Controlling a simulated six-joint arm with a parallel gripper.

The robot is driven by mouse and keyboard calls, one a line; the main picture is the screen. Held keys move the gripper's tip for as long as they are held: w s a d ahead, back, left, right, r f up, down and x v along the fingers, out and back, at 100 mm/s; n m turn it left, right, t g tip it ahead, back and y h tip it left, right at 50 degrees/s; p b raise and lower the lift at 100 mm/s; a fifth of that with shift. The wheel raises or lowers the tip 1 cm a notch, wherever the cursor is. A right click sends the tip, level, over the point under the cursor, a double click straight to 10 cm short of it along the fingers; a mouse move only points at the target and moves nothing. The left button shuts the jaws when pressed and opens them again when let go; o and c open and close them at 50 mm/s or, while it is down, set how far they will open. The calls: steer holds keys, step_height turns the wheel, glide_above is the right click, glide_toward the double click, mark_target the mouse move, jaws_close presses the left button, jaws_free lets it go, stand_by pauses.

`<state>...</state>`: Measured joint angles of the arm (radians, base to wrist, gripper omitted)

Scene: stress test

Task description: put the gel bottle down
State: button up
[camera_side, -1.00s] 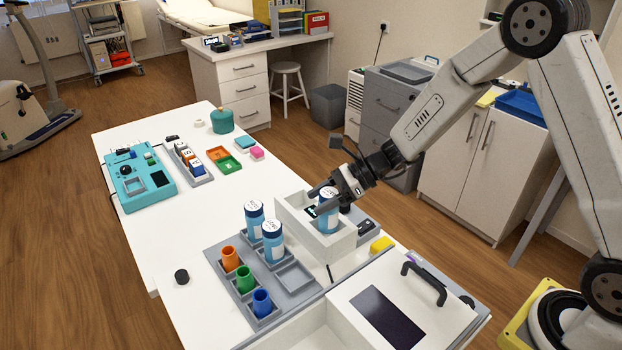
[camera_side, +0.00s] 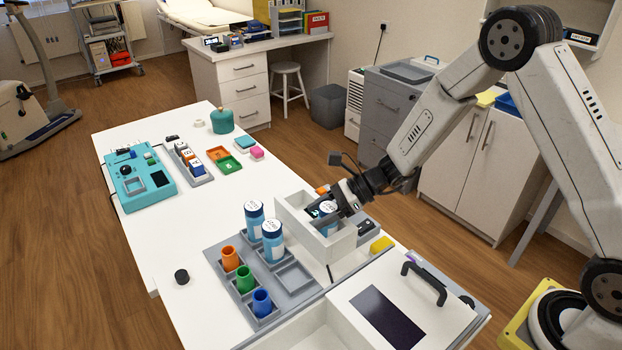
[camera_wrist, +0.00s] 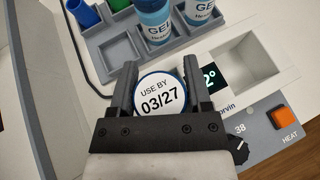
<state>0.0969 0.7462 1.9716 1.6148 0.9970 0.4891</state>
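The gel bottle (camera_side: 330,228) is blue with a white cap. It sits low and upright inside a well of the white warmer (camera_side: 341,247), its lower part hidden by the wall. Its cap, marked "USE BY 03/27" (camera_wrist: 160,94), lies between the two dark fingers of my gripper (camera_wrist: 160,86) in the wrist view. The fingers press close on both sides of the bottle. My gripper (camera_side: 333,203) reaches down over the warmer in the side view. I cannot tell if the bottle touches the well floor.
A second well (camera_wrist: 250,62) is empty. Two other gel bottles (camera_side: 254,220) (camera_side: 272,242) stand in the grey tray (camera_side: 222,257) with orange, green and blue cups. One tray slot (camera_side: 294,277) is empty. A lidded white box (camera_side: 404,305) stands at the front.

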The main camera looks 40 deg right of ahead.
steer(key=o, duration=0.3)
steer(key=shift+r, duration=0.15)
steer(key=v, duration=1.2)
stand_by(0.5)
